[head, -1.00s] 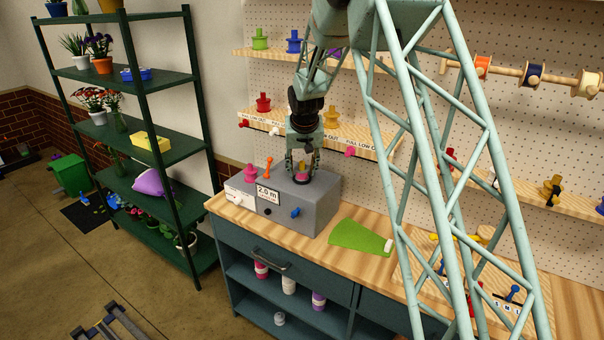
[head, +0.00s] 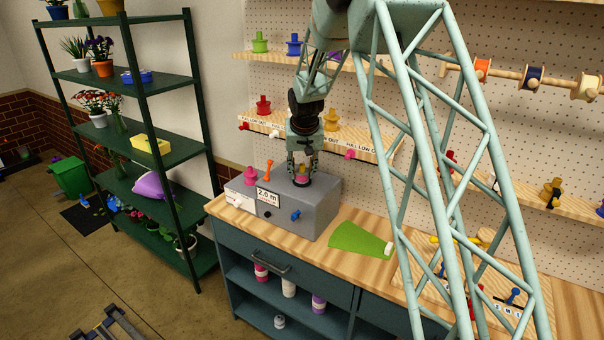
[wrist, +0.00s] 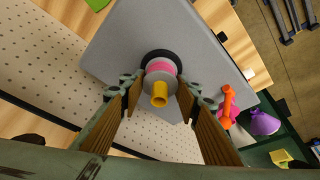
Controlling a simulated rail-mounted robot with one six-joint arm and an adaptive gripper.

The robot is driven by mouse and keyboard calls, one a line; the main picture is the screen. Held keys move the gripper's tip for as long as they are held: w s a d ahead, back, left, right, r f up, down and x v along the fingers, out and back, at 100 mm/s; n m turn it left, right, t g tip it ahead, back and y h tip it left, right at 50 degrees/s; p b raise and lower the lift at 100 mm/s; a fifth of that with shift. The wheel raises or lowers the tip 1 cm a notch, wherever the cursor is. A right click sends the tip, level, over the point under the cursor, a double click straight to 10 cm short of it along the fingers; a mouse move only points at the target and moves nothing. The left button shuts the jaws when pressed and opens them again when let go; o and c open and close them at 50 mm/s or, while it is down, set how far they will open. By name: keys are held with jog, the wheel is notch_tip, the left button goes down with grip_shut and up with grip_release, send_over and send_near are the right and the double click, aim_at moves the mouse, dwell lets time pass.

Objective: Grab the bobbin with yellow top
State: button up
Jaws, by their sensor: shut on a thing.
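The bobbin with yellow top (head: 302,178) stands upright on the right part of the grey machine's top (head: 322,192). In the wrist view, the bobbin (wrist: 159,98) shows its yellow top towards me, with a pale disc and a pink body below. A black ring surrounds its base. My gripper (head: 302,168) points straight down over the bobbin and is shut on it. In the wrist view, the fingers of my gripper (wrist: 159,92) stand to the left and right of the bobbin. The exact contact points are hard to see.
A pink bobbin (head: 250,176) and an orange lever (head: 268,169) stand left of the gripper on the machine. A shelf board with several bobbins (head: 345,138) is close behind. A green sheet (head: 358,239) lies on the worktop to the right.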

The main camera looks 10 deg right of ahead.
jog(key=shift+r, duration=0.15)
jog(key=shift+r, duration=0.65)
jog(key=shift+f, duration=0.1)
jog(key=shift+s+d+t+b, duration=0.1)
jog(key=shift+t+b, duration=0.2)
jog(key=shift+b, duration=0.05)
jog(key=shift+s+t+b, duration=0.2)
jog(key=shift+t+b, duration=0.15)
jog(key=shift+t, duration=0.05)
jog(key=shift+f+b, duration=0.1)
jog(key=shift+b, duration=0.45)
jog(key=shift+t, duration=0.3)
jog(key=shift+s+b, duration=0.15)
jog(key=shift+b, duration=0.6)
jog(key=shift+s+t+h+b, duration=0.25)
jog(key=shift+t+b, duration=0.55)
jog(key=shift+b, duration=2.15)
